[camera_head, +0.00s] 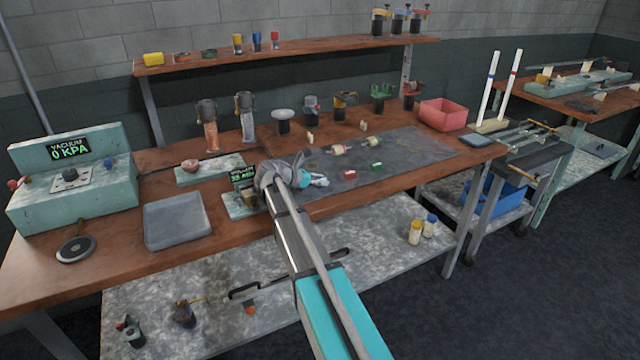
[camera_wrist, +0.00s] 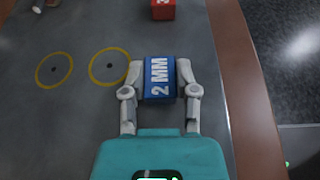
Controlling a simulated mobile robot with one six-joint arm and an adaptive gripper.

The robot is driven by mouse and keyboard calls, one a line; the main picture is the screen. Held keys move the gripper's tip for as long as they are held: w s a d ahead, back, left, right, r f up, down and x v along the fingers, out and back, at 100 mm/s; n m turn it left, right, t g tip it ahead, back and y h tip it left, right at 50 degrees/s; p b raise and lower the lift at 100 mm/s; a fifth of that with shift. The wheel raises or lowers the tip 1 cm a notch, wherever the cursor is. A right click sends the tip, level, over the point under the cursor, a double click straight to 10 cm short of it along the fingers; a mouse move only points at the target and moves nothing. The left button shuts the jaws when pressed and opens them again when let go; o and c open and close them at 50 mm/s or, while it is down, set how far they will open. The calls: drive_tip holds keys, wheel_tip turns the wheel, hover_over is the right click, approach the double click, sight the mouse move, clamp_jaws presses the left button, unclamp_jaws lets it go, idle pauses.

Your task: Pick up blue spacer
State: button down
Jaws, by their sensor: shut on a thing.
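The blue spacer (camera_wrist: 159,78), a small block marked "2 MM", is between the two fingers of my gripper (camera_wrist: 160,82) in the wrist view. The fingers press on its left and right sides. It is over the grey mat (camera_wrist: 75,110); I cannot tell whether it still touches the mat. In the head view my gripper (camera_head: 318,180) is at the left front part of the mat, and the spacer is hidden there.
A red block (camera_wrist: 163,9) lies ahead on the mat; it also shows in the head view (camera_head: 376,167) beside a green block (camera_head: 349,175). Two yellow rings (camera_wrist: 109,66) mark the mat at left. The wooden bench edge (camera_wrist: 238,90) is at right.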

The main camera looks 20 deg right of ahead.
drive_tip(key=shift+r, duration=0.1)
drive_tip(key=shift+r+p, duration=0.95)
drive_tip(key=shift+p, duration=0.1)
drive_tip(key=s+a+r+p, duration=0.1)
drive_tip(key=s+r+p, duration=1)
drive_tip(key=s, duration=0.3)
drive_tip(key=shift+a, duration=0.3)
